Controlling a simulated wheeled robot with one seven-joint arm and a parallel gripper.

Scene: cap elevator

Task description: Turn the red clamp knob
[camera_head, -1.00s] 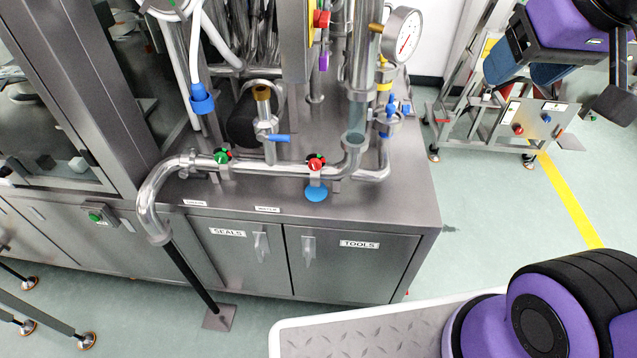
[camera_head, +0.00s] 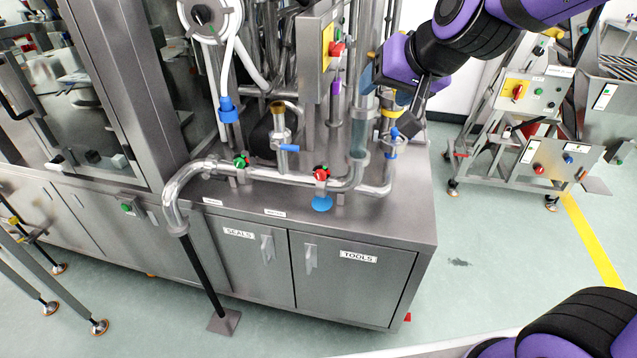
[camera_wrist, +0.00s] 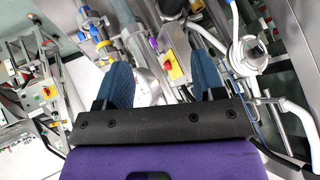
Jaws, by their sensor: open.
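The red clamp knob (camera_head: 321,172) sits on the horizontal steel pipe above the counter, right of a similar green knob (camera_head: 240,161). A blue round piece (camera_head: 322,203) is just below it. My gripper (camera_head: 387,102) is above and to the right of the red clamp knob, apart from it, beside the vertical pipes. In the wrist view my gripper (camera_wrist: 162,78) has its two teal fingers spread, with nothing held between them. I cannot make out the red clamp knob in the wrist view.
A yellow-faced box with a red switch (camera_head: 337,48) stands above the pipes; it also shows between the fingers in the wrist view (camera_wrist: 174,64). A blue-handled valve (camera_head: 288,148) stands behind the pipe. The counter front (camera_head: 398,225) is clear. A wheeled cart (camera_head: 530,140) stands at right.

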